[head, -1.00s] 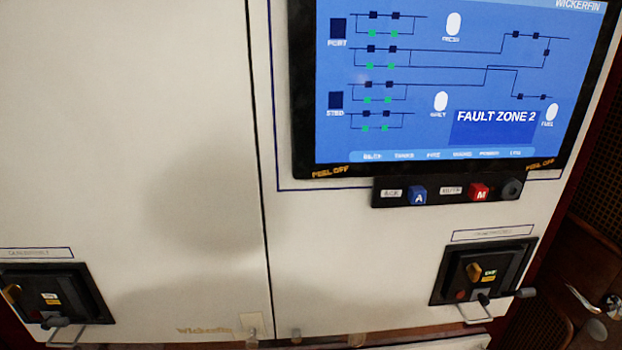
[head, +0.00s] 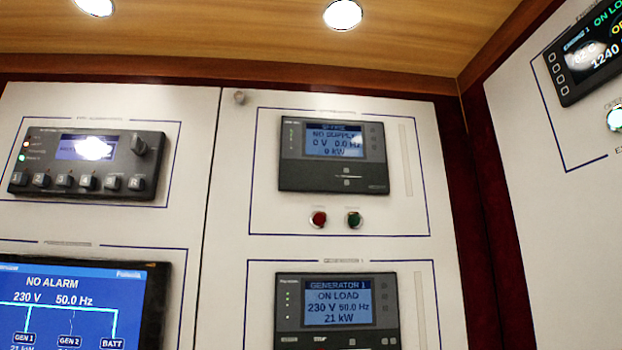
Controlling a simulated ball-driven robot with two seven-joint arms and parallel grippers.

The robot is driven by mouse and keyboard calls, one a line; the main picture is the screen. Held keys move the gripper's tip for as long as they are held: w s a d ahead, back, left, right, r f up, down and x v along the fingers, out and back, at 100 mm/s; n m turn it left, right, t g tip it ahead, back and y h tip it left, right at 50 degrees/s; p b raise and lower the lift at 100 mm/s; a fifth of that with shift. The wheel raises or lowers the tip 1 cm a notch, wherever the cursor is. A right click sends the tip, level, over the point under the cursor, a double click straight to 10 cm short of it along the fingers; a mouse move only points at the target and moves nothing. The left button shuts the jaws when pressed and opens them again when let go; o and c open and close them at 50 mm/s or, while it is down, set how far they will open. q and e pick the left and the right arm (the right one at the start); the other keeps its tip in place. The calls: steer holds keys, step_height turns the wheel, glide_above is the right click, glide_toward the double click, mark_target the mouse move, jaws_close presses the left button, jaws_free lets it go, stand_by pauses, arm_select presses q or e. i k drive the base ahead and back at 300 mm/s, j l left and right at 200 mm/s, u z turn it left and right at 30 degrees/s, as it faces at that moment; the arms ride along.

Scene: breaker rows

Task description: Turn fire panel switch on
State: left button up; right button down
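A dark control unit (head: 88,164) is mounted on the upper left cabinet panel. It has a small glare-covered screen (head: 92,147), a row of numbered buttons and one marked R (head: 136,184), and small lamps at its left end. A dark knob or switch (head: 148,144) sits at its upper right; its setting is too small to read. The label above is too blurred to be sure this is the fire panel. Neither gripper shows.
A genset display reading NO SUPPLY (head: 333,155) has a red button (head: 318,219) and green button (head: 354,220) below. A GENERATOR 1 display (head: 338,308) and NO ALARM screen (head: 75,308) sit lower. A side wall (head: 560,220) stands at right, a wooden ceiling (head: 235,35) above.

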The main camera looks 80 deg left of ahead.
mark_target(139, 146)
steer(key=u, duration=3.85)
